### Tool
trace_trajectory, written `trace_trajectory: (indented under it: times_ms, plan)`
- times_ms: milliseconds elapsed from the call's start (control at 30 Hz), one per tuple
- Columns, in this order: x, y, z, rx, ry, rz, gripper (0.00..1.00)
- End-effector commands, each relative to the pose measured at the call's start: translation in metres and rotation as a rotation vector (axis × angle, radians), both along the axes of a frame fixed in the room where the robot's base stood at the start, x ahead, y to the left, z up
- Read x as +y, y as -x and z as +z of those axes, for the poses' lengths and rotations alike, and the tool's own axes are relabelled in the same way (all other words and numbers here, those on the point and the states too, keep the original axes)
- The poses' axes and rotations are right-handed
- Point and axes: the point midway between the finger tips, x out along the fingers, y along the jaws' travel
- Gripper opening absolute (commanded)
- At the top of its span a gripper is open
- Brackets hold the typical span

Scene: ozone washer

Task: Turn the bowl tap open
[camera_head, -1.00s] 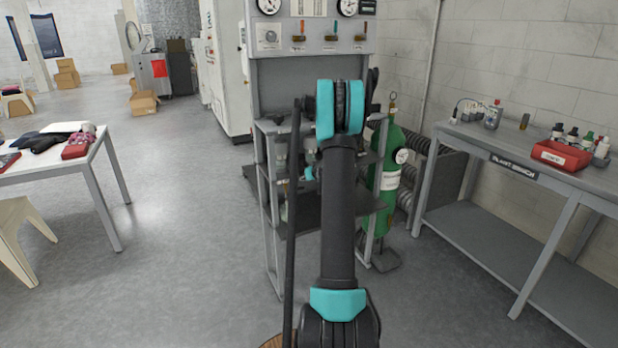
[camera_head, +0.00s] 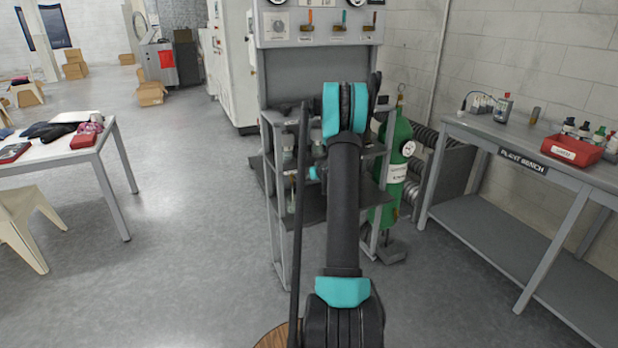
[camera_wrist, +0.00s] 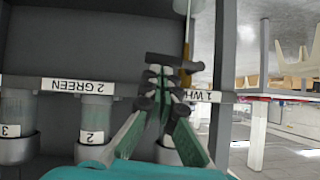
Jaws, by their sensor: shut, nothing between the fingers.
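In the wrist view, which is upside down, a dark crossbar handle on a brass-coloured stem (camera_wrist: 187,62) looks like the bowl tap. A clear tube joins the stem at the picture's top. My gripper (camera_wrist: 163,78) is shut and empty, its dark fingertips close together just below the crossbar in the picture. I cannot tell whether they touch it. Labels "2 GREEN" (camera_wrist: 84,86) and "1 WH…" (camera_wrist: 203,95) mark a rail with glass vessels (camera_wrist: 94,115) in grey cups. In the head view my arm hides the tap and most of the gripper.
A grey rack post (camera_wrist: 223,70) stands close beside the tap. In the head view, the rack (camera_head: 318,58) has a green gas cylinder (camera_head: 394,165) at its right. A plant bench (camera_head: 482,135) stands right and a table (camera_head: 62,156) left. Open floor lies between table and rack.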

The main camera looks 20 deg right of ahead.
Motion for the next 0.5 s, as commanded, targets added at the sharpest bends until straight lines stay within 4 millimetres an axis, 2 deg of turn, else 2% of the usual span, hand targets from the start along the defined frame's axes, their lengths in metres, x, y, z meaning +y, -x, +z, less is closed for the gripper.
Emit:
trace_trajectory:
  times_ms: [500]
  plan:
    - [-0.0028, -0.0003, -0.005, 0.004, -0.089, 0.0, 0.0]
